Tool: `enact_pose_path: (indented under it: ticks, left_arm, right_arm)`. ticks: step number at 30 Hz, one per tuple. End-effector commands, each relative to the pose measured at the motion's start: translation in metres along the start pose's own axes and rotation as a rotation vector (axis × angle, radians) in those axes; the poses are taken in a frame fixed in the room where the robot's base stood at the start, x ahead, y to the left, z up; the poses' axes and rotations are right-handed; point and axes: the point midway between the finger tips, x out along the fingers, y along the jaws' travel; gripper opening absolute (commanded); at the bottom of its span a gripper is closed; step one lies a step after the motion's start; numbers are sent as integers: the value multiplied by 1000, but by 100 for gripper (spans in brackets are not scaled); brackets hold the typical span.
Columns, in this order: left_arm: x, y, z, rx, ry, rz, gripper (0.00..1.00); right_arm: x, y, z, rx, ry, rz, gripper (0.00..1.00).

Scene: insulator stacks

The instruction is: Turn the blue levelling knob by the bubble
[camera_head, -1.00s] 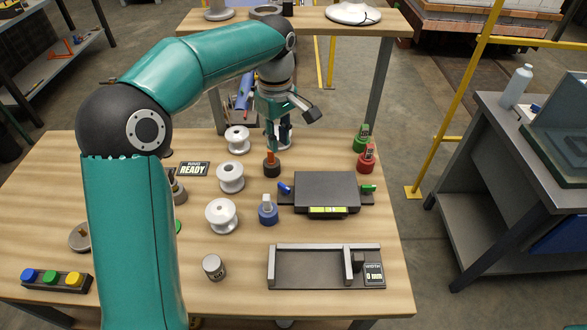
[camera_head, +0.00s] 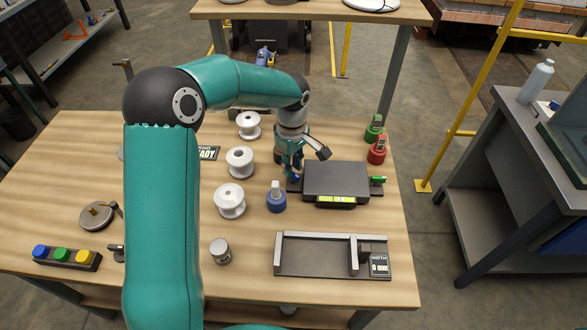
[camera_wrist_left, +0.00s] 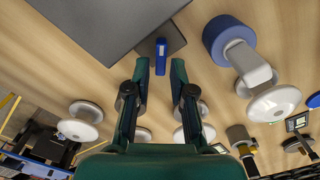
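The blue levelling knob (camera_wrist_left: 161,55) shows in the left wrist view as a small upright bar beside the dark levelling block (camera_wrist_left: 95,22). My left gripper (camera_wrist_left: 160,67) is open, its two fingertips apart on either side of the knob's near end; I cannot tell whether they touch it. In the head view my left gripper (camera_head: 292,174) is low at the left side of the dark block (camera_head: 336,178), largely hiding the knob. The yellow-green bubble vial (camera_head: 337,200) is on the block's front. My right gripper is not in view.
A green knob (camera_head: 378,180) is at the block's right. A blue-based part (camera_head: 276,199) stands close in front of my gripper. White insulators (camera_head: 240,162) line the left. Red (camera_head: 377,151) and green (camera_head: 373,130) parts stand behind right. A gauge frame (camera_head: 330,268) lies in front.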

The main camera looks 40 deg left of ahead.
Motion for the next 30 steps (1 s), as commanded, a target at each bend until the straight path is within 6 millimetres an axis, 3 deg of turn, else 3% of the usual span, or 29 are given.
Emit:
enact_pose_path:
  ticks: [6,15,19,30]
  left_arm:
    - [18,0,0,0,0,0,23]
    - [20,0,0,0,0,1,23]
    - [19,0,0,0,0,1,1]
    - [22,2,0,87,1,5,0]
  right_arm:
    - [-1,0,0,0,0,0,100]
    - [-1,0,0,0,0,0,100]
    - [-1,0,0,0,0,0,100]
    - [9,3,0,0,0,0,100]
